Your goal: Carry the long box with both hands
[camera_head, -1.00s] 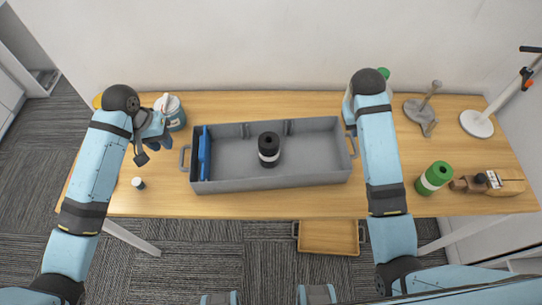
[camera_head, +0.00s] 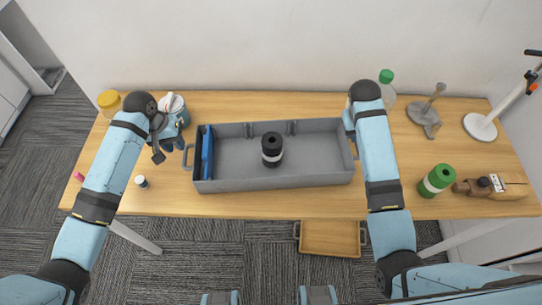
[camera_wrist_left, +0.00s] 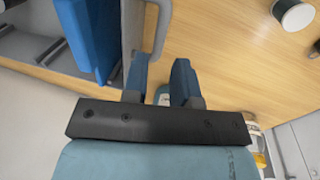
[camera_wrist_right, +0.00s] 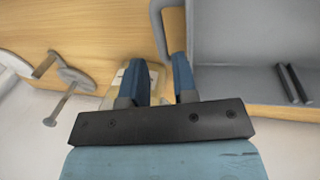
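The long grey box (camera_head: 270,184) stands on the table, with a loop handle at each end. My right gripper (camera_wrist_right: 160,68) is open at the right handle (camera_wrist_right: 158,30), whose bar likewise appears between the fingers. Whether the fingers touch the handles cannot be told. In the head view my arm mostly hides the right gripper.
A white and blue container (camera_head: 178,108) stands behind my left gripper, with a small white-and-black jar (camera_head: 141,181) in front. A green can (camera_head: 436,180), a wooden tool (camera_head: 495,186) and a grey stand (camera_head: 426,115) are at right. A wooden tray (camera_head: 330,238) lies below the table.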

